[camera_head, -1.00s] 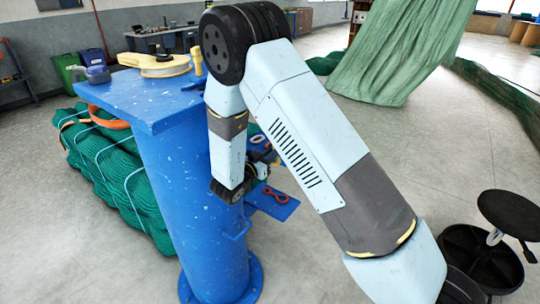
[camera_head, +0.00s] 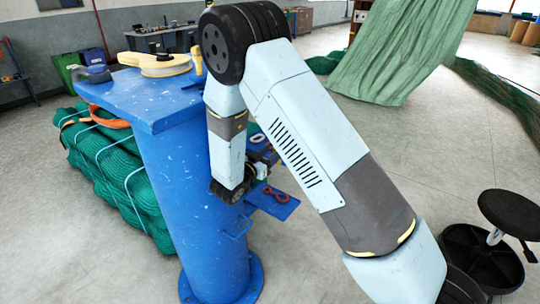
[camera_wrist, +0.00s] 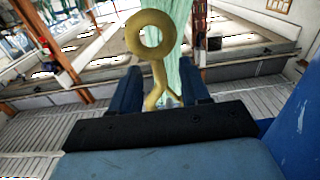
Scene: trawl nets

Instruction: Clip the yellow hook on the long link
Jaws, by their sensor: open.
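A yellow hook (camera_wrist: 152,55) with a round eye at its top stands in the wrist view between the two blue fingers of my gripper (camera_wrist: 162,88). The fingers are apart, one on each side of its shank, and I see no clear contact. The lower end of the hook is hidden behind the dark gripper body. In the head view my gripper is beside the blue column, largely hidden by my arm. A red two-ringed link (camera_head: 275,194) lies on a low blue plate there. I cannot tell whether it is the long link; no other link shows clearly.
The blue column (camera_head: 195,200) with its flat top stands close to my arm. Green net bundles (camera_head: 115,165) are behind at left. A black stool (camera_head: 508,212) stands at right; the floor between is clear.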

